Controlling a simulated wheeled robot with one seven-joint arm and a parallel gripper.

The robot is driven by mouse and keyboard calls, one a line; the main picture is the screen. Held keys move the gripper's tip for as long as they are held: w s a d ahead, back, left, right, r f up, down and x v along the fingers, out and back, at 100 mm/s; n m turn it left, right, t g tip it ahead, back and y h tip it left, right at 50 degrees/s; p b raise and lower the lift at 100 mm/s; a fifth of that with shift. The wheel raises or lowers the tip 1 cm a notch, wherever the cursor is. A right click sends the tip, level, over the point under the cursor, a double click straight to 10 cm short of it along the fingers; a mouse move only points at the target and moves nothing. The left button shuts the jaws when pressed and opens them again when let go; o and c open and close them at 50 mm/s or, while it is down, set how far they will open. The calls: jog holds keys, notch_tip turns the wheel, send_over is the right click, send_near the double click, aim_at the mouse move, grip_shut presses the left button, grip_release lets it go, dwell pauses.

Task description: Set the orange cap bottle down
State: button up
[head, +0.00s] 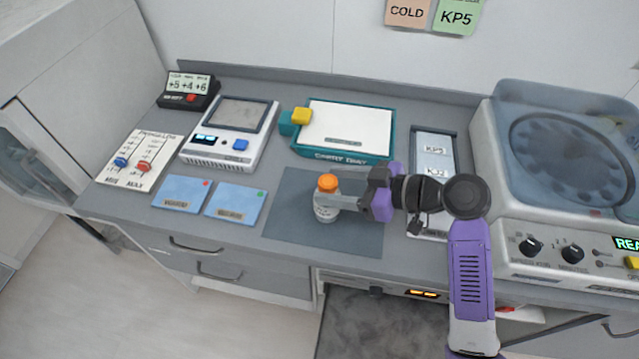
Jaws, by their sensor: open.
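The orange cap bottle (327,209) stands upright on the dark grey mat (290,215) on the counter. Its cap (328,183) is orange and its body is clear to whitish, with a label. My gripper (332,196) reaches in from the right, with its fingers at the bottle's upper body, just under the cap. The fingers are open around or beside the bottle; their exact gap from it is too small to tell.
Two blue cards (235,202) lie left of the mat. A scale (230,133), a teal-edged tray (345,130) and a slider panel (140,158) stand behind and left. A large centrifuge-like machine (500,150) fills the right. The mat's left part is clear.

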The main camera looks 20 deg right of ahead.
jog(key=b+v, duration=0.1)
jog(key=v, duration=0.6)
jog(key=shift+s+r, duration=0.1)
